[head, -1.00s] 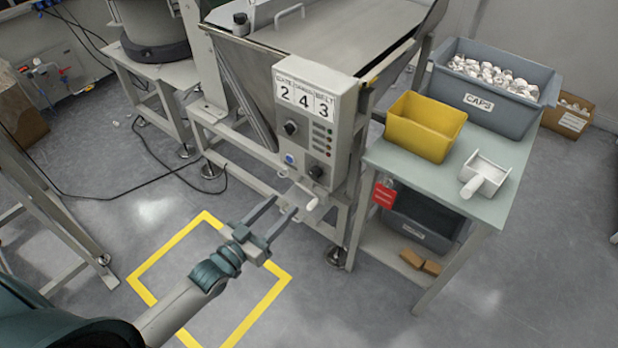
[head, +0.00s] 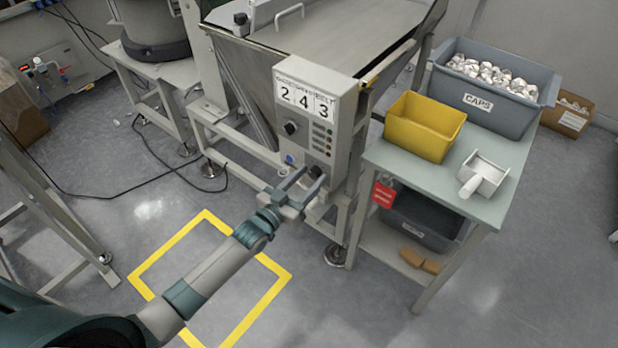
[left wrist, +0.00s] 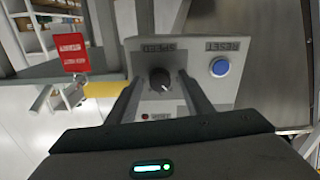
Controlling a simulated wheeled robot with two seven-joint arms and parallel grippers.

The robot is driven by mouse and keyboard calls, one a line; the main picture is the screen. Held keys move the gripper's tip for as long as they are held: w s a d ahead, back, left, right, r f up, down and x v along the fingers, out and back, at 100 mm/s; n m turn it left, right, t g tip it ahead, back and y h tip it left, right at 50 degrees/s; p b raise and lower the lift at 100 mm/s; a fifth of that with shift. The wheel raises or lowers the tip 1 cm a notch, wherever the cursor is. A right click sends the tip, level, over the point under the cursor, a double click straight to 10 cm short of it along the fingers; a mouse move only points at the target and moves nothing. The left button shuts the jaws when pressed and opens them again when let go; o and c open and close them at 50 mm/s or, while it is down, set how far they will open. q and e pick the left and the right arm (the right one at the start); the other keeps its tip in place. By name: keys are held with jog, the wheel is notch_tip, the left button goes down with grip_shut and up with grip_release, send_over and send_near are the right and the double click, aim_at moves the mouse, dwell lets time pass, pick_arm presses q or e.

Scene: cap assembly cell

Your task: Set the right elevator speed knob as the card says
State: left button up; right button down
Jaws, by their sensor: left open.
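The grey control box (head: 342,110) carries a card (head: 303,98) with the digits 2, 4 and 3; its small headings are hard to read, the last looking like BELT. A dark upper knob (head: 291,128) and a dark lower knob (head: 315,172) are on its face. My left gripper (head: 307,178) is open at the lower knob. In the left wrist view a black knob (left wrist: 160,78) with a white pointer mark sits between the open fingers, under an upside-down label that seems to read SPEED. I cannot tell whether the fingers touch it. My right gripper is out of view.
A blue button (left wrist: 220,67) sits beside the knob, under an upside-down RESET label. A red tag (head: 383,194) hangs from the side table (head: 490,205), which holds a yellow bin (head: 425,127), a white scoop (head: 484,175) and a grey CAPS crate (head: 500,108).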

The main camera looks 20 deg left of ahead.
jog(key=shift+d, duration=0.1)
pick_arm(q)
jog(key=shift+c, duration=0.9)
jog(key=c, duration=0.9)
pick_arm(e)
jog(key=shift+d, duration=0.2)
